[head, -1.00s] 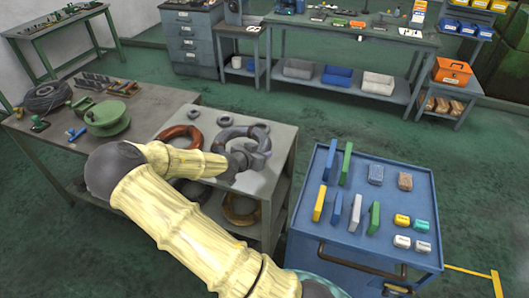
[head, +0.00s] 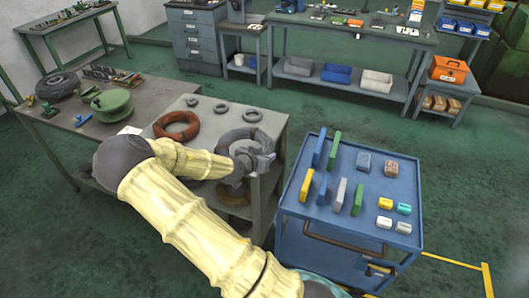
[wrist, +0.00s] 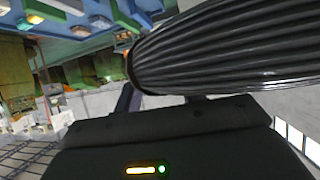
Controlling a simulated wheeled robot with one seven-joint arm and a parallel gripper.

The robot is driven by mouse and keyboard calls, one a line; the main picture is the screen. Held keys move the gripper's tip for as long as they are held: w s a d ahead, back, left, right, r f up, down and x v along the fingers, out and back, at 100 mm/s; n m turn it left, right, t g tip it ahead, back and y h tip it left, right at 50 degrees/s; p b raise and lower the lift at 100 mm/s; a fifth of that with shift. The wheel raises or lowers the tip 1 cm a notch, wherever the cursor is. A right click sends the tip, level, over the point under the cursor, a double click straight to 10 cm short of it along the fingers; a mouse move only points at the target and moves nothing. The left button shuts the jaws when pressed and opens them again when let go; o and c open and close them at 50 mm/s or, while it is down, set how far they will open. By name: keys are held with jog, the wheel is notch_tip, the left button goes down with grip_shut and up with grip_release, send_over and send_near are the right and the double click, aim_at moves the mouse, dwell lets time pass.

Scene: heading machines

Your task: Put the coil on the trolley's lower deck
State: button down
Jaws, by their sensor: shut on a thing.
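The trolley is a grey two-deck stand; its upper deck (head: 205,118) carries other rings. My gripper (head: 250,160) is at the right front of the upper deck, shut on the dark grey coil (head: 238,135). The coil's far rim shows above the gripper; my arm hides part of it. I cannot tell whether it touches the deck. In the wrist view the ribbed black coil (wrist: 225,48) fills the upper right, close to the gripper body (wrist: 165,135). The lower deck is mostly hidden by my arm; a copper-coloured ring (head: 232,196) lies on it.
A copper-red ring (head: 177,126) and three small grey rings lie on the upper deck. A blue cart (head: 335,225) with several blocks stands close on the right. A workbench (head: 60,150) adjoins on the left. Green floor lies open behind.

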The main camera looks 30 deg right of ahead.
jog(key=shift+w+a+f+n, duration=0.1)
jog(key=shift+a+f+n, duration=0.2)
jog(key=shift+a+f, duration=0.15)
jog(key=s+a+f+n+t+y, duration=0.2)
jog(key=a+f+n+y, duration=0.3)
jog(key=a, duration=0.5)
jog(key=s+a+f+n+t+y, duration=0.3)
jog(key=a+f+n+t+y, duration=0.1)
jog(key=a+f, duration=0.6)
jog(key=n+y, duration=0.1)
jog(key=n, duration=0.1)
jog(key=shift+f+n+y, duration=0.2)
jog(key=shift+n+y, duration=0.1)
jog(key=shift+d, duration=0.1)
